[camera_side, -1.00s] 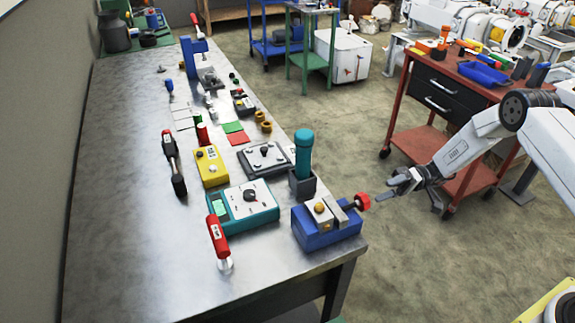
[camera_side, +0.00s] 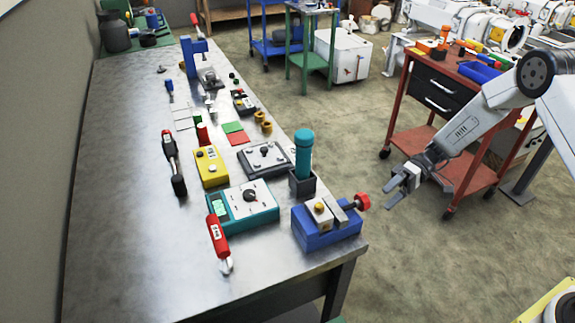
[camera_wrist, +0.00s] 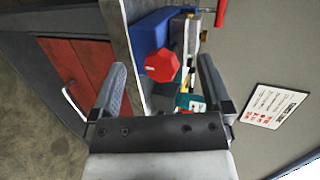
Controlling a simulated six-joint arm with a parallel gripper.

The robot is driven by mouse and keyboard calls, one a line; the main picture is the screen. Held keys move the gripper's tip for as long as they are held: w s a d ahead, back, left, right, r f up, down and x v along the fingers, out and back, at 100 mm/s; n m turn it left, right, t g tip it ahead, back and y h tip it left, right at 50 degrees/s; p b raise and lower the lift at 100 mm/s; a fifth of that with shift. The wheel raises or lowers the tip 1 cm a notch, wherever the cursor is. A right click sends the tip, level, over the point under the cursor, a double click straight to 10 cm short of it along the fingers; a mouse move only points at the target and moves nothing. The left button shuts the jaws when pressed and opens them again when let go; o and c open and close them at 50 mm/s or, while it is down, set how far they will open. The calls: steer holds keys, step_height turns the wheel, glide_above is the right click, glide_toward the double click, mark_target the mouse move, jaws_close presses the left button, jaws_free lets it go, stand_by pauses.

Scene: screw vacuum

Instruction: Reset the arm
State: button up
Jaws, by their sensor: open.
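My gripper (camera_side: 392,192) is to the right of the metal workbench in the side view, past its edge and over the floor. Its fingers are apart with nothing between them; both fingers also show in the wrist view (camera_wrist: 160,88). A blue vise (camera_side: 322,238) with a red knob (camera_side: 362,201) stands at the bench's near right corner. The gripper is apart from the knob, a little to its right. In the wrist view the red knob (camera_wrist: 162,65) appears beyond and between the fingers.
The metal workbench (camera_side: 120,215) holds a teal meter (camera_side: 262,210), a teal-handled tool in a dark holder (camera_side: 303,155), a yellow box (camera_side: 210,167) and a red-handled tool (camera_side: 217,238). A red cart (camera_side: 450,170) stands behind my arm. Open floor lies below the gripper.

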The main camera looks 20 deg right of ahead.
steer(key=s+d+r+m+t+h, duration=0.1)
steer(key=s+r+t+h, duration=0.4)
steer(key=s+r+h, duration=0.5)
steer(key=s+m+h, duration=0.1)
steer(key=s+h, duration=0.2)
steer(key=s, duration=0.1)
steer(key=shift+d+h, duration=0.3)
steer(key=shift+d, duration=0.1)
